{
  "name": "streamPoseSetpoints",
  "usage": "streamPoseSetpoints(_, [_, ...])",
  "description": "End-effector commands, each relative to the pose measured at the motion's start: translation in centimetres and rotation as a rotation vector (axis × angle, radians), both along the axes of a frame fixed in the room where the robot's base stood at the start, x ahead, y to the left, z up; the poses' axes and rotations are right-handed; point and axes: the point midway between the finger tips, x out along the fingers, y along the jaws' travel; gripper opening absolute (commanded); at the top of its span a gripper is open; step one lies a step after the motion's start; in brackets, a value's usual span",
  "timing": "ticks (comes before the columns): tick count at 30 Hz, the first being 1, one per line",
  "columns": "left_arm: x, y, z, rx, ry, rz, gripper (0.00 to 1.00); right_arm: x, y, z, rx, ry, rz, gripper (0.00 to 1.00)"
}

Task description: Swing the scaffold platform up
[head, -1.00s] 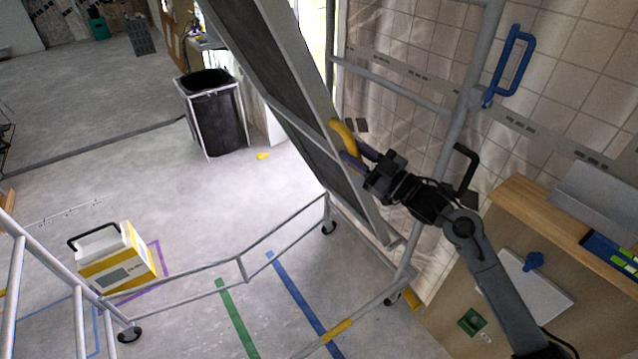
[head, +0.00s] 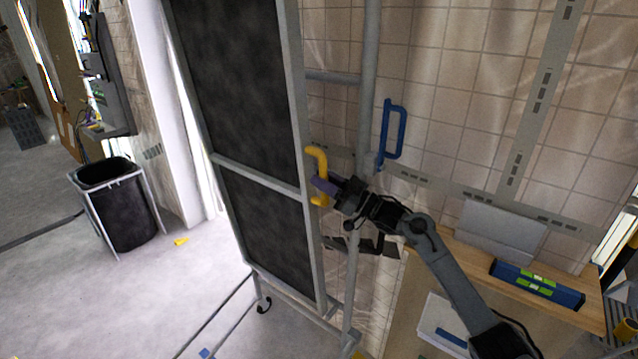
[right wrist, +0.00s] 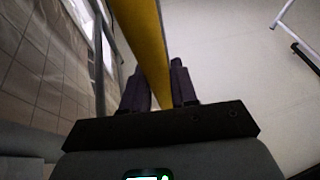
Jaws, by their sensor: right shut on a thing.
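The scaffold platform (head: 255,110) is a dark panel in a grey metal frame, standing nearly upright in the head view. A yellow handle (head: 320,160) sits on its right edge. My right gripper (head: 322,184) is shut on this handle. In the right wrist view the yellow handle (right wrist: 146,45) runs between the two dark fingers (right wrist: 160,90). The scaffold's grey post (head: 368,90) stands just right of the platform, with a blue handle (head: 391,132) on it. My left gripper is not in view.
A wooden-topped cabinet (head: 570,311) with a blue level (head: 537,284) stands at the right, near my right arm. A black bin (head: 122,212) stands on the floor at the left. A tiled wall (head: 450,110) is behind the scaffold.

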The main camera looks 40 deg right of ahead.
Motion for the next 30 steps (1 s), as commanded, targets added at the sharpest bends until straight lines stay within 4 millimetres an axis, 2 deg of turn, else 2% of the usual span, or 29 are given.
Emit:
streamPoseSetpoints(6, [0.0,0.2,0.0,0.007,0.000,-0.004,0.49,0.0,-0.1,0.0,0.000,0.000,-0.003,0.00])
streamPoseSetpoints(7, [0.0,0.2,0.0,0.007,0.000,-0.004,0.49,0.0,-0.1,0.0,0.001,0.001,-0.003,0.29])
streamPoseSetpoints(11, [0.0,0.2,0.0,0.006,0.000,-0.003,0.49,0.0,0.0,-0.1,0.000,0.002,-0.002,0.48])
streamPoseSetpoints(23, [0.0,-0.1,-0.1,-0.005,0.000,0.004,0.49,-0.4,-0.2,-0.5,0.000,0.005,-0.001,0.48])
streamPoseSetpoints(30, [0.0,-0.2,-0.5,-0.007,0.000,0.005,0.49,-2.8,-1.6,-1.8,-0.002,0.007,-0.002,0.48])
